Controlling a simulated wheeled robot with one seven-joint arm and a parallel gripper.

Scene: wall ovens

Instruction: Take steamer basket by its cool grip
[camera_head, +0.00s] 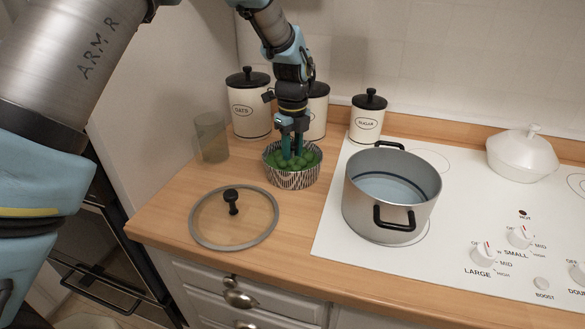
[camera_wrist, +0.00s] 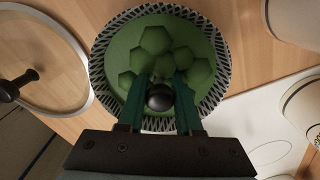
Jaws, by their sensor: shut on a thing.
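The steamer basket (camera_head: 291,178) stands on the wooden counter left of the stove, with a black-and-white patterned wall and several green pieces inside. In the wrist view its patterned rim (camera_wrist: 222,62) surrounds the green pieces (camera_wrist: 155,40). My gripper (camera_head: 293,155) points down into the basket from above. In the wrist view my gripper (camera_wrist: 160,92) has its green fingers closed on a dark round knob (camera_wrist: 159,97) at the basket's middle, the basket's grip. The lower part of the grip is hidden by the green pieces and the fingers.
A silver pot (camera_head: 391,195) with water and black handles stands on the white stove. A glass lid (camera_head: 234,218) lies on the counter in front of the basket. Canisters (camera_head: 249,105) stand behind, a clear tumbler (camera_head: 211,137) to the left. A white lidded dish (camera_head: 521,154) is far right.

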